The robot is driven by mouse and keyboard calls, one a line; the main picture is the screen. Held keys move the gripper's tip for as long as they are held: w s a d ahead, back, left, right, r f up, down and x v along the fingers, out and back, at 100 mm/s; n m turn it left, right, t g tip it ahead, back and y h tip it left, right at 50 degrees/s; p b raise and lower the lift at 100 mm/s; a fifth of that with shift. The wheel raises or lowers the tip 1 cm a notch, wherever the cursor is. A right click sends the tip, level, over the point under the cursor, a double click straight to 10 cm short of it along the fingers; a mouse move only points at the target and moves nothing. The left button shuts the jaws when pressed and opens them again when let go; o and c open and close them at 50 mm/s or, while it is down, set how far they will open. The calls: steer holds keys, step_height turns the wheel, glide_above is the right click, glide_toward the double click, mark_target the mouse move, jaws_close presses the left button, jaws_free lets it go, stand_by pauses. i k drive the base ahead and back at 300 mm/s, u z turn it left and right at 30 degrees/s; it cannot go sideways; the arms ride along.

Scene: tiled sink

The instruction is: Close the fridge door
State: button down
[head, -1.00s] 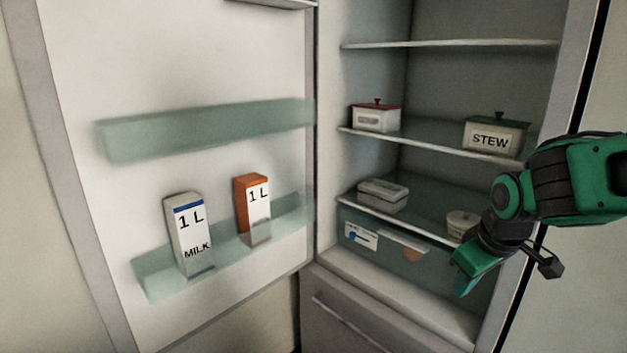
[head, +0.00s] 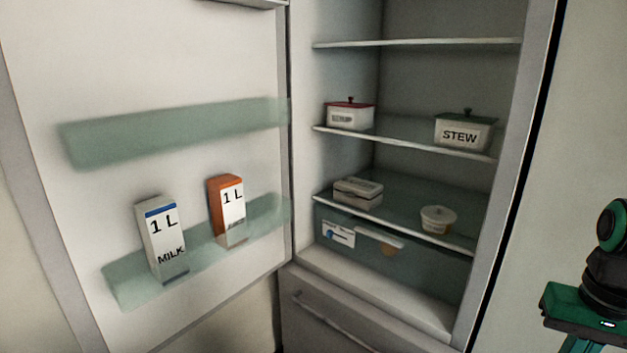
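The fridge door (head: 180,62) stands wide open on the left, its inner side facing me. Its shelves hold a milk carton (head: 161,241) and an orange-topped carton (head: 228,212). The open fridge body (head: 440,80) is to the right of the door, with its shelves in plain view. My gripper (head: 585,340) is at the lower right edge, partly cut off by the frame, outside the fridge and well away from the door. Its fingers are barely in view, so I cannot tell if they are open.
Inside are a red-lidded box (head: 349,116), a STEW box (head: 464,133), a grey container (head: 357,192) and a small round tub (head: 438,219). A drawer with a handle (head: 335,322) is below. A plain wall (head: 590,110) is on the right.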

mark_target(108, 107)
steer(key=k, duration=1.2)
steer(key=z, duration=0.2)
steer(key=i, duration=1)
steer(key=u, duration=0.7)
steer(key=i, duration=0.75)
steer(key=u, duration=0.45)
